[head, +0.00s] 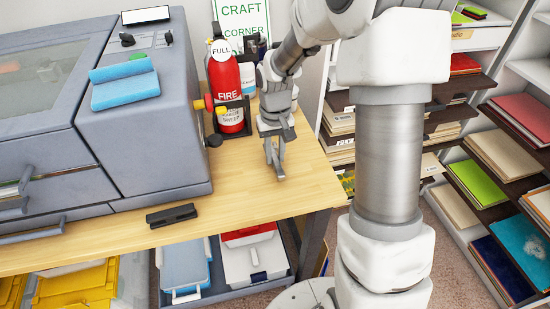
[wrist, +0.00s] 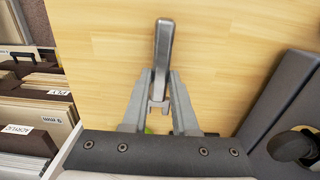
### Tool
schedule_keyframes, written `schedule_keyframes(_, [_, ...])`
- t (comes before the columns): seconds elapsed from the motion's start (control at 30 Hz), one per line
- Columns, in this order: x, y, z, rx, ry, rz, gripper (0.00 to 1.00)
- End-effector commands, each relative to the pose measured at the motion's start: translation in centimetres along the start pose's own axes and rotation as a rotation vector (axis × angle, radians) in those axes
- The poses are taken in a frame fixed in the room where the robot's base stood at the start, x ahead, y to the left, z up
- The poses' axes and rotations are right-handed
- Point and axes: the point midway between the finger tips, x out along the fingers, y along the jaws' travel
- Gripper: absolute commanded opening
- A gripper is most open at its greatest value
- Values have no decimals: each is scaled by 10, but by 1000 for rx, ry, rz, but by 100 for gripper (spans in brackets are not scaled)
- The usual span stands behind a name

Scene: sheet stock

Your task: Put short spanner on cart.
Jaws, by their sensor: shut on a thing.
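The short spanner (wrist: 163,50) is a grey metal bar with an open jaw at its lower end. In the wrist view it lies between the two fingers of my gripper (wrist: 163,75), which is shut on it. The wooden tabletop shows behind it. In the head view my gripper (head: 275,160) is above the right part of the wooden table (head: 240,190), pointing down. The spanner is hard to tell from the fingers there, and so is any gap to the tabletop. I cannot make out a cart in either view.
A red fire extinguisher (head: 226,90) stands behind my gripper to the left. A grey machine (head: 160,130) fills the table's left side. A black tool (head: 172,215) lies near the front edge. Shelves of sheets (head: 480,180) stand at right; bins (head: 250,260) sit below the table.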

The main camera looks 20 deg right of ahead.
Motion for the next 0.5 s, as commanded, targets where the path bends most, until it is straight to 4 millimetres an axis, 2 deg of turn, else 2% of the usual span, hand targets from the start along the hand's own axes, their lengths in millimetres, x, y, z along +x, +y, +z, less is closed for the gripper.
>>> schedule_keyframes(0.03, [10, 0, 0, 0, -3, 0, 0])
schedule_keyframes(0.1, [17, 0, 0, 0, -2, 0, 0])
schedule_keyframes(0.47, [21, 0, 0, 0, 0, 0, 0])
schedule_keyframes(0.5, [21, 0, 0, 0, 0, 0, 29])
